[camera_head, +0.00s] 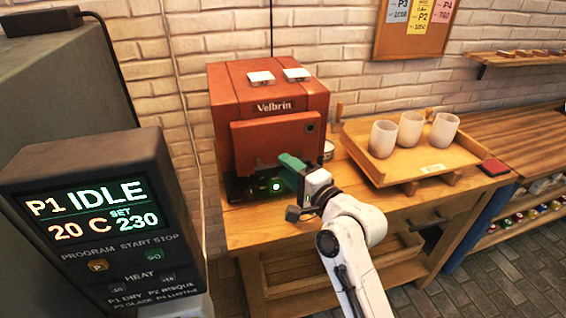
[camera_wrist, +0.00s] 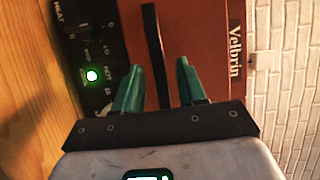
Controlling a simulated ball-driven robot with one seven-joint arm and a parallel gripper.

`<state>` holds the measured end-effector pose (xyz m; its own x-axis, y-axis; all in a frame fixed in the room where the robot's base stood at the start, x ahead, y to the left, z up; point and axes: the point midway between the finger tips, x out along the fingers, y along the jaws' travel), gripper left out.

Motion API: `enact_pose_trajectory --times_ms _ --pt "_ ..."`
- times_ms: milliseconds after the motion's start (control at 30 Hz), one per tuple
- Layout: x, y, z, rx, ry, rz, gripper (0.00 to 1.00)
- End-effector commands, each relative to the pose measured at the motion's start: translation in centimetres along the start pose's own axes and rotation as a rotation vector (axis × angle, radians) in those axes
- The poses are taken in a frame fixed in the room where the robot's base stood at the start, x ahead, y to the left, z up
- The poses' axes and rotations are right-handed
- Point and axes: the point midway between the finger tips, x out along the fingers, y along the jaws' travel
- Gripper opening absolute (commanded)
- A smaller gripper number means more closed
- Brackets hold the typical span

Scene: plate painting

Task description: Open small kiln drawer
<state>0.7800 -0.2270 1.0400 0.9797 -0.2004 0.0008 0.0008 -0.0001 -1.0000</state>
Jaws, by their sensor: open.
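The small kiln (camera_head: 268,84) is a red-orange box marked Velbrin, standing on the wooden bench. Its front panel (camera_head: 262,135) stands out slightly from the body; I cannot tell how far, if at all, it is open. In the wrist view the orange kiln front (camera_wrist: 205,35) carries a long black bar-like handle (camera_wrist: 152,40). My gripper (camera_head: 284,162) is at the lower front of the kiln. Its teal fingers (camera_wrist: 157,75) are open, one on each side of the handle as seen in the wrist view. Whether they touch it cannot be told.
A black control strip with a lit green button (camera_wrist: 92,76) lies beside the kiln front. A wooden tray (camera_head: 436,160) with 3 white cups stands to the right on the bench (camera_head: 240,228). A large controller (camera_head: 95,215) reading IDLE fills the left foreground.

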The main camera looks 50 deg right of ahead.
Motion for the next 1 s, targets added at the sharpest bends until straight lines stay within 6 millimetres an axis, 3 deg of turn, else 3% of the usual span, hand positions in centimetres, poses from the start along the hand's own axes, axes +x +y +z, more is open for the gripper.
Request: enact_pose_trajectory --times_ms 200,533,1000 --pt "2.1 0.0 0.0 0.000 0.000 0.000 0.40" --pt "2.4 0.1 0.0 0.000 0.000 0.001 0.40" --pt "2.3 0.1 0.0 0.000 0.000 0.002 0.00"
